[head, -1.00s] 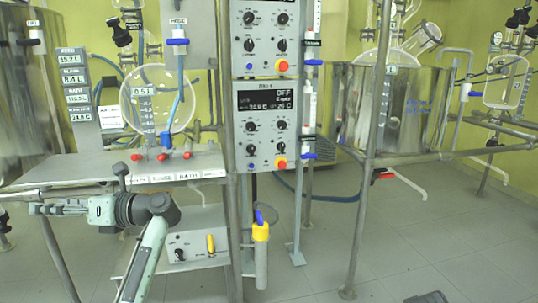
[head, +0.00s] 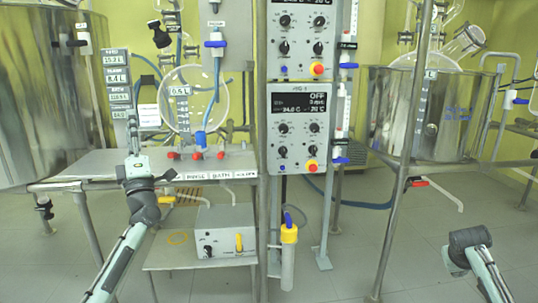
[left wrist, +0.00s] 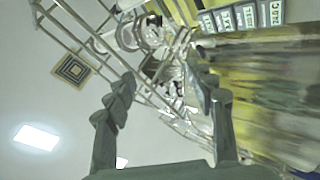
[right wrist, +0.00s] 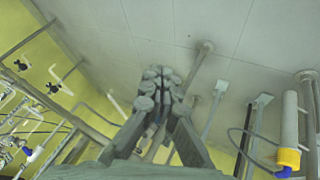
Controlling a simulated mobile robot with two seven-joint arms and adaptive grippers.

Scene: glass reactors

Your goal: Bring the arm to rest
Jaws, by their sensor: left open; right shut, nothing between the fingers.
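My left arm comes in from the lower left of the head view. Its gripper (head: 133,128) points upward in front of the left end of the grey bench (head: 95,165). In the left wrist view the left gripper (left wrist: 163,92) is open, with nothing between its fingers. My right arm (head: 472,255) shows at the lower right of the head view, over open floor; its fingers cannot be made out there. In the right wrist view the right gripper (right wrist: 160,82) is shut and empty, with its fingertips together.
A steel vessel (head: 45,110) stands left of the bench, close to the left gripper. A control panel (head: 297,130) stands in the middle. A yellow-capped cylinder (head: 288,262) hangs below it. A glass reactor's steel bath (head: 435,115) stands at right. The floor (head: 415,270) at lower right is clear.

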